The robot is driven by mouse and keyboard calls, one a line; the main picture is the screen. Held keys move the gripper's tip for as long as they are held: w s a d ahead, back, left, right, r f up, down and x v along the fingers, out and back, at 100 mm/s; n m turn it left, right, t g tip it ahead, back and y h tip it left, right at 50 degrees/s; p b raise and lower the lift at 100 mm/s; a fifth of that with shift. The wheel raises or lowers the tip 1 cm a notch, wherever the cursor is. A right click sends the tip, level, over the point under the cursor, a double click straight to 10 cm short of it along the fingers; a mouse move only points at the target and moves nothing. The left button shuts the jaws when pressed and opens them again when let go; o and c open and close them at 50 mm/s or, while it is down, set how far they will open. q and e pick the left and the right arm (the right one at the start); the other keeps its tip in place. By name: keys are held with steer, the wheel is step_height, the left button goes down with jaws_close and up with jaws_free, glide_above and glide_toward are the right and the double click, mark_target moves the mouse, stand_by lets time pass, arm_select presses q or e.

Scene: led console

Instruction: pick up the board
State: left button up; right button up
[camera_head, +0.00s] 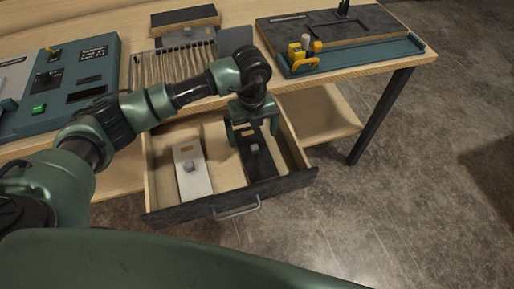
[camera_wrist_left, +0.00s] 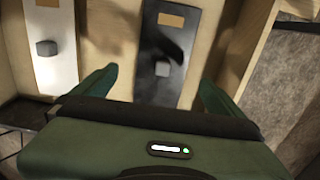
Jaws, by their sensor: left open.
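Two boards lie in the open drawer (camera_head: 226,203). The black board (camera_head: 258,167) is on the right and has a small grey knob. The white board (camera_head: 194,180) is on the left, with a similar knob. My left gripper (camera_head: 250,136) is open over the far part of the black board. In the left wrist view the black board (camera_wrist_left: 164,55) and its knob lie between the spread fingers, and the white board (camera_wrist_left: 53,65) is to the left. I cannot tell how far the fingertips are above the board. My right gripper does not show.
The drawer sits under a wooden table with a dark leg (camera_head: 381,115). Open floor lies to the right.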

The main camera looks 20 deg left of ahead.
mark_target(255, 147)
arm_select(q)
steer(key=f, duration=0.1)
steer(key=f+p, duration=0.1)
steer(key=shift+s+d+f, duration=0.1)
steer(key=shift+s+f, duration=0.1)
steer(key=shift+f, duration=0.2)
steer(key=f, duration=0.2)
steer(key=f+p, duration=0.1)
steer(key=shift+w+d+f, duration=0.15)
steer(key=shift+w+f, duration=0.1)
steer(key=shift+f, duration=0.45)
steer(key=c, duration=1.5)
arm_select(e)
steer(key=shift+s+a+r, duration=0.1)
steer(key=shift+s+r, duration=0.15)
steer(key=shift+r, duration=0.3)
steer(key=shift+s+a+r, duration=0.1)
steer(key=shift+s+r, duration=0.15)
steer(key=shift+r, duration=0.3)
arm_select(q)
steer(key=shift+r, duration=0.15)
